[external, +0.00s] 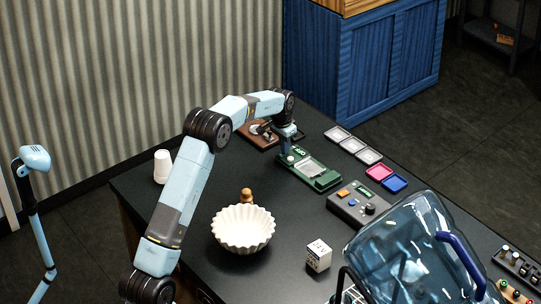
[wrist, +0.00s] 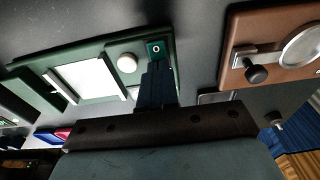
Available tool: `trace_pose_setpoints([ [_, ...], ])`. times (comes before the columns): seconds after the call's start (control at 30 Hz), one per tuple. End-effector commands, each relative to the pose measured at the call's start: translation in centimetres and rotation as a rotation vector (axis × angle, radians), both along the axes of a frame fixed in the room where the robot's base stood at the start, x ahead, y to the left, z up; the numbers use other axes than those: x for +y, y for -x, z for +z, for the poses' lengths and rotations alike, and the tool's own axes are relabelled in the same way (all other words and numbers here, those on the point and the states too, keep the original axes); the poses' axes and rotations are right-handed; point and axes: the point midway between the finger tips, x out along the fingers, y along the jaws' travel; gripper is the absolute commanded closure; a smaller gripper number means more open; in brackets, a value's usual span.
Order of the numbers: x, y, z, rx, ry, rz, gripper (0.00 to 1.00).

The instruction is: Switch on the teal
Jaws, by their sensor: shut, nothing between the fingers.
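A green device (external: 323,180) with a pale plate lies on the dark table. In the wrist view the device (wrist: 88,80) shows a white round knob (wrist: 127,62) and, at its corner, a small teal square (wrist: 156,46) with a white ring mark. My gripper (external: 287,150) is over the device's far left end, pointing down. In the wrist view its dark fingers (wrist: 157,68) are together and empty, with their tips right beside the teal square. I cannot tell whether they touch it.
A brown board (wrist: 270,50) with a black-knobbed part lies beside the device. A grey control box (external: 358,206), colored pads (external: 379,172), a white fluted bowl (external: 243,230), a white cube (external: 319,256), a white cup (external: 162,166) and a large blue jug (external: 405,260) stand around the table.

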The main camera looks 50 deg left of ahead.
Motion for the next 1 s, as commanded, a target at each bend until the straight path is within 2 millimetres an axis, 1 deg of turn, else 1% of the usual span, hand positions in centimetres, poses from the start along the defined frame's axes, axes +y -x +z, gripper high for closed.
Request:
trace_pose_setpoints([
  [0.3, 0.0, 0.0, -0.1, 0.001, 0.0, 0.0, 1.0],
  [0.43, 0.0, -0.2, -0.7, 0.001, 0.0, 0.0, 1.0],
  [0.67, 0.0, -0.1, -0.8, 0.004, 0.002, 0.0, 1.0],
  [1.0, 0.0, 1.0, -0.9, 0.012, 0.004, 0.001, 1.0],
])
